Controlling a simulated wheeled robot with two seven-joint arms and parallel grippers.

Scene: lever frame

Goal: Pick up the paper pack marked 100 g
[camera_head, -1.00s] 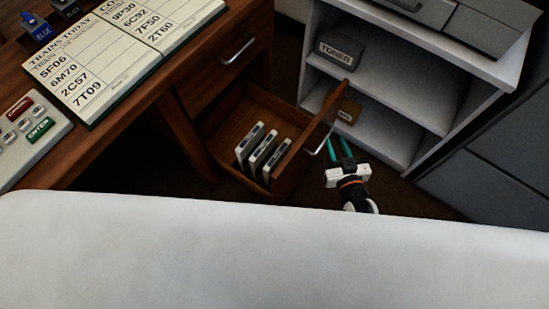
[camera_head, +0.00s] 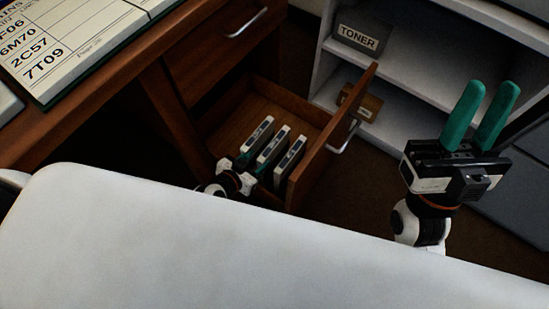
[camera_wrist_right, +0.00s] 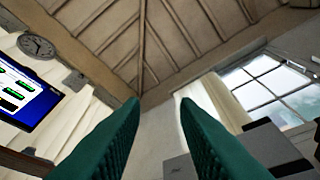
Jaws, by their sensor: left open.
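Three upright slim white packs with dark labelled edges stand in the open drawer (camera_head: 230,132): the left pack (camera_head: 257,137), the middle pack (camera_head: 273,145) and the right pack (camera_head: 291,154). Their markings are too small to read, so I cannot tell which says 100 g. My left gripper (camera_head: 252,165) is open and low at the near side of the drawer, its green fingers by the left pack, partly hidden. My right gripper (camera_head: 481,112) is raised at the right, open and empty, fingers pointing up. Its fingers also show in the right wrist view (camera_wrist_right: 160,120), with nothing between them.
The drawer front with its metal handle (camera_head: 343,138) sticks out towards the right. A white shelf unit (camera_head: 424,78) behind holds a TONER box (camera_head: 358,37) and a brown box (camera_head: 369,103). The desk (camera_head: 112,62) is at upper left. Dark floor lies between drawer and right gripper.

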